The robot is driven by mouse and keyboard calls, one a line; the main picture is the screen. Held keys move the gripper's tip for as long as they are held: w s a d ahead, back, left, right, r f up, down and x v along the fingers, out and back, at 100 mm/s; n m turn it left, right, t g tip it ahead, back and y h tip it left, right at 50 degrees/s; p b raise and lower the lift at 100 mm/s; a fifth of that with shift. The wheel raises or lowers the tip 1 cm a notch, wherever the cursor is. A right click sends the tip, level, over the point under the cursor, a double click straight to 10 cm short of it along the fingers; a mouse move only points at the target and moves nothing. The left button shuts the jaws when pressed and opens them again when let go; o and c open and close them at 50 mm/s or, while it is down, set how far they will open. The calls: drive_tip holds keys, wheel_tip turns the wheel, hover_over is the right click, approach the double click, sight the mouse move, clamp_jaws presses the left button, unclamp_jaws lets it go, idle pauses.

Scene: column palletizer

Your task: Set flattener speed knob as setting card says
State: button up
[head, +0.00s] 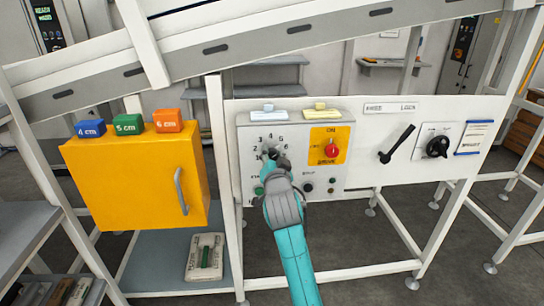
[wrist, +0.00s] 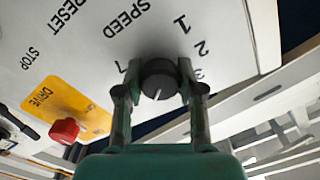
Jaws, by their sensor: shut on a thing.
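The flattener speed knob is a dark round knob with a short white pointer mark; it shows in the wrist view (wrist: 160,78). The mark points down in that view, toward the part of the dial hidden by my gripper. The digits 1, 2, part of 3 and a 7 show around it. My gripper (head: 271,158) is shut on the knob, with one finger on each side in the wrist view (wrist: 158,90). A white card with blue edges (head: 474,138) is at the panel's right end; its text is too small to read, and I cannot tell whether it is the setting card.
A red drive button on a yellow plate (head: 329,145) is right of the knob. A black lever (head: 397,144) and another black knob (head: 437,146) are farther right. A yellow cabinet (head: 132,183) with blue, green and orange blocks stands left. A sloped conveyor rail passes above the panel.

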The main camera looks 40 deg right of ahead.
idle(0.3)
drive_tip(key=o, duration=1.2)
drive_tip(key=shift+c, duration=0.2)
drive_tip(key=v, duration=1.2)
